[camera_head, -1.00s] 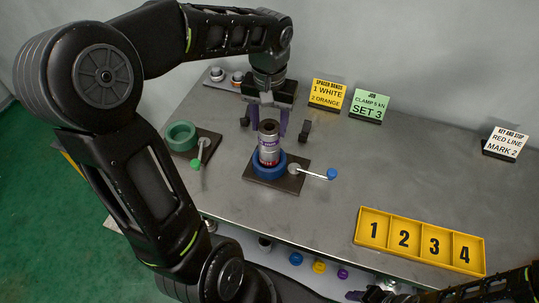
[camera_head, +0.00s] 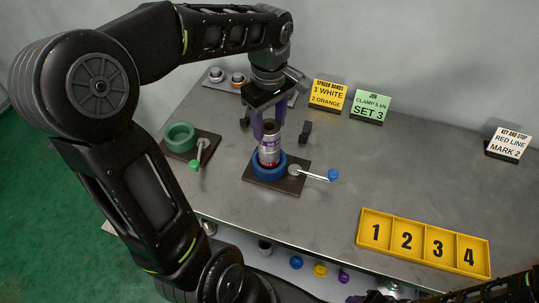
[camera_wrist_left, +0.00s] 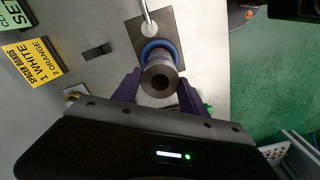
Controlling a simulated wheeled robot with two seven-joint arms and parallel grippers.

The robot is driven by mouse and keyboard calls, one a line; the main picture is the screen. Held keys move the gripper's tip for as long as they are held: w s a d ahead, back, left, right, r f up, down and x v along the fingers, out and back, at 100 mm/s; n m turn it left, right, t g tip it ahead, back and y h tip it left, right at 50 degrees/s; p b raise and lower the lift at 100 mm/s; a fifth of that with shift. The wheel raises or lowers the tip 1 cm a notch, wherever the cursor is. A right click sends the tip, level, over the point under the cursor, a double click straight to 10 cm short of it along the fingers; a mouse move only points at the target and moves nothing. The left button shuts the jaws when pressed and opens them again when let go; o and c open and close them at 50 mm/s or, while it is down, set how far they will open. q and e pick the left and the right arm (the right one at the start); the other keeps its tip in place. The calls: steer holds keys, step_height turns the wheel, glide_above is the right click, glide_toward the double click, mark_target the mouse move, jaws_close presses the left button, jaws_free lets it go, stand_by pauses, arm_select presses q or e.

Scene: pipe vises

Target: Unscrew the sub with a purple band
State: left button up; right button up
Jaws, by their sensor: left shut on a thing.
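The sub with a purple band (camera_head: 268,157) is a silver upright cylinder with a dark, hollow top. It stands in the blue ring vise (camera_head: 258,174), with red showing low on it near the ring. In the left wrist view the sub (camera_wrist_left: 160,78) shows end-on with its round bore. My left gripper (camera_head: 268,134) comes from above, its purple fingers on either side of the sub's upper part and shut on it. My right gripper (camera_head: 372,297) shows only partly at the bottom edge; its jaws cannot be made out.
A green ring vise (camera_head: 181,138) stands to the left, its lever close by. The blue vise's lever (camera_head: 316,175) sticks out right. A yellow numbered tray (camera_head: 420,255) lies at front right. Signs stand along the back. The table between vise and tray is clear.

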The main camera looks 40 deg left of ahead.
arm_select(q)
steer(key=n+b, duration=0.1)
steer(key=n, duration=0.5)
steer(key=shift+n, duration=0.3)
steer(key=n, duration=0.3)
steer(key=shift+n, duration=0.3)
steer(key=n, duration=0.3)
steer(key=shift+b, duration=0.3)
steer(key=o, duration=1.3)
